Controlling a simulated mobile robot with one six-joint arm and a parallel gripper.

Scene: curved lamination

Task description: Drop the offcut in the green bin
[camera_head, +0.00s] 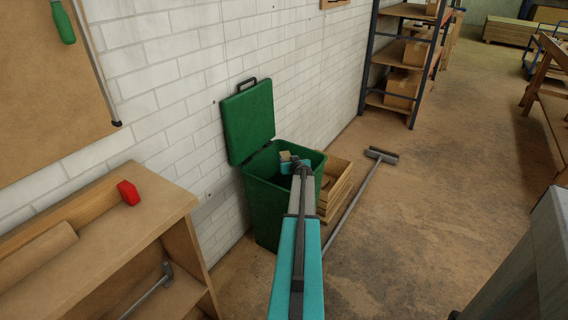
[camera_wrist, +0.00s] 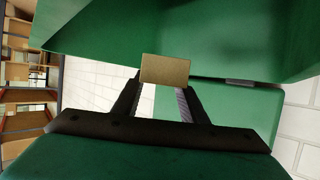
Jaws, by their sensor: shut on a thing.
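The green bin (camera_head: 266,205) stands against the white brick wall with its lid (camera_head: 249,122) raised. My arm reaches over it, and my gripper (camera_head: 287,158) shows small at the bin's mouth. In the wrist view my gripper (camera_wrist: 163,98) is shut on the offcut (camera_wrist: 165,69), a small tan block held between the fingertips. The offcut also shows as a pale piece in the head view (camera_head: 286,156). Green bin surfaces (camera_wrist: 220,40) fill much of the wrist view around the offcut. The head view does not show clearly how deep the offcut is relative to the rim.
A wooden crate (camera_head: 334,184) stands right behind the bin, with a long-handled broom (camera_head: 355,195) on the floor beside it. A shelf rack (camera_head: 408,55) stands behind.

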